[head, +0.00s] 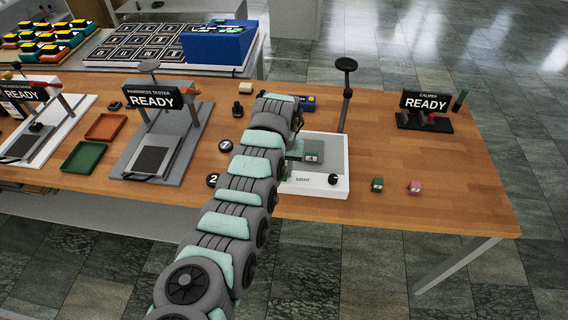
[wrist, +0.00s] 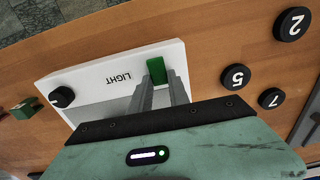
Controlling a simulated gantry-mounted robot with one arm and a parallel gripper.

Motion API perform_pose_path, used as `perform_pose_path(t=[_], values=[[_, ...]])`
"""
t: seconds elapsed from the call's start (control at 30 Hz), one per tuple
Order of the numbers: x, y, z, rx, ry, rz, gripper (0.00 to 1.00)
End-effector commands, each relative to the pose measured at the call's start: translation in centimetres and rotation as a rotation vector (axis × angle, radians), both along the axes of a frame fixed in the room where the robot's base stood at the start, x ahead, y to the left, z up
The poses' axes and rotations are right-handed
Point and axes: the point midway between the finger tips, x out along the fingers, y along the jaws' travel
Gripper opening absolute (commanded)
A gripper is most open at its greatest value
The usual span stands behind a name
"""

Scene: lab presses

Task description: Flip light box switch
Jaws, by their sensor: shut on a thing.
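The light box (head: 337,149) is a white box with a grey top panel, a "LIGHT" label and a black knob (head: 333,179) at its front right. It also shows upside down in the wrist view (wrist: 95,66). A green rocker-like switch (wrist: 156,70) sits by the label, at the box's edge. My gripper (wrist: 158,84) is over that edge with its fingertips closed at the green switch. In the head view my arm hides most of the switch and the fingers.
A green block (head: 377,185) and a pink block (head: 414,187) lie right of the box. A black-headed post (head: 346,88) rises behind it. Black numbered discs (wrist: 235,77) lie close beside the box. A hardness tester (head: 158,140) stands left, a caliper (head: 424,116) far right.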

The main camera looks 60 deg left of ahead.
Motion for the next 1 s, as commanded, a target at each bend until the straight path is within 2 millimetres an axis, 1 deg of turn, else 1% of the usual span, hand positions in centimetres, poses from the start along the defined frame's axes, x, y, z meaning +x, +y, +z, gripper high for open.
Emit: perform_pose_path(t=[0.03, 0.53, 1.0], values=[[-0.1, 0.0, 0.5, 0.009, -0.007, 0.000, 0.00], [0.3, -0.7, 0.4, 0.108, -0.091, 0.006, 0.00], [-0.3, -1.1, 0.3, 0.245, -0.172, 0.007, 0.00]])
